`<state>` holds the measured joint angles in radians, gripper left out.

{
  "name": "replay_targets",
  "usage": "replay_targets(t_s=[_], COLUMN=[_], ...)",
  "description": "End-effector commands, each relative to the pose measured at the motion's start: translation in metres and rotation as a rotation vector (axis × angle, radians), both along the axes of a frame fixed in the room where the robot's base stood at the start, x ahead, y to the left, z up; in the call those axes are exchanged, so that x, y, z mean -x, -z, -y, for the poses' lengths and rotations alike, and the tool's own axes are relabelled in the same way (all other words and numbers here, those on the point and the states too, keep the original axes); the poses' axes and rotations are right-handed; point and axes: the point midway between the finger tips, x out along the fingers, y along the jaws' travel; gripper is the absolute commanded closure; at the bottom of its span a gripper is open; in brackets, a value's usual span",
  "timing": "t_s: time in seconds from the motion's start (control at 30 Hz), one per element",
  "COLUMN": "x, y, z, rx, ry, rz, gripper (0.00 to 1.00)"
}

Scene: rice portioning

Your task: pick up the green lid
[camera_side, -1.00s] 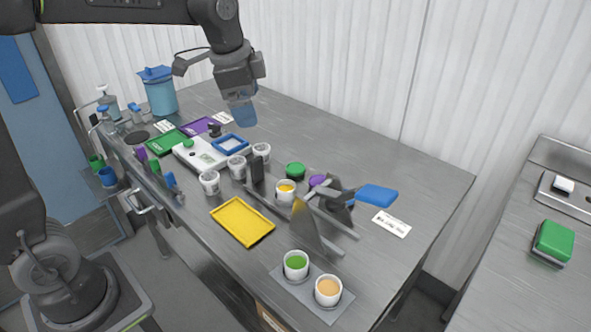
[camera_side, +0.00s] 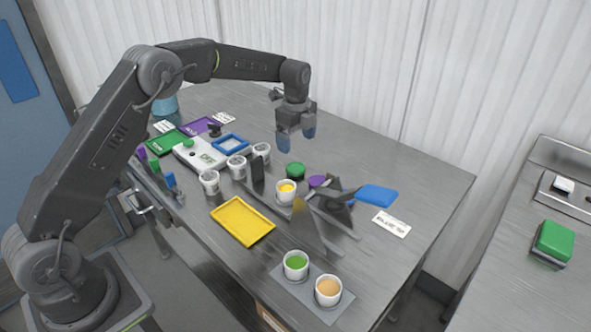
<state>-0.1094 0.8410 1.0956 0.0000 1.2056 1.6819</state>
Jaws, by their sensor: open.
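The green lid (camera_side: 295,170) lies on the metal table, near its middle, just left of a purple lid (camera_side: 317,181). My gripper (camera_side: 296,137) hangs above and behind the green lid in the picture, with its blue fingertips pointing down. It is open and empty, and a gap shows between the fingertips and the lid.
A cup of yellow contents (camera_side: 286,192) stands close in front of the green lid. A rack with a blue-bladed spatula (camera_side: 376,194) is to the right. White cups (camera_side: 237,166) and a blue frame (camera_side: 230,144) are to the left. A yellow tray (camera_side: 243,221) lies in front.

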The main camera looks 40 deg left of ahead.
Motion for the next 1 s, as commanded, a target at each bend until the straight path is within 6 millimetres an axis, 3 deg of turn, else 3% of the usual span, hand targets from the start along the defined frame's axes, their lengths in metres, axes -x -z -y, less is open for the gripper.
replay_targets(t_s=[0.13, 0.47, 0.73, 1.0], x=[0.0, -0.001, -0.004, -0.004], y=[0.027, 0.05, 0.087, 0.094], z=[0.0, 0.0, -0.001, -0.001], rx=[0.0, 0.0, 0.001, 0.001], ry=[-0.001, -0.002, -0.001, -0.001], rz=[-0.003, -0.001, -0.002, 0.002], gripper=[0.12, 0.12, 0.12, 0.12])
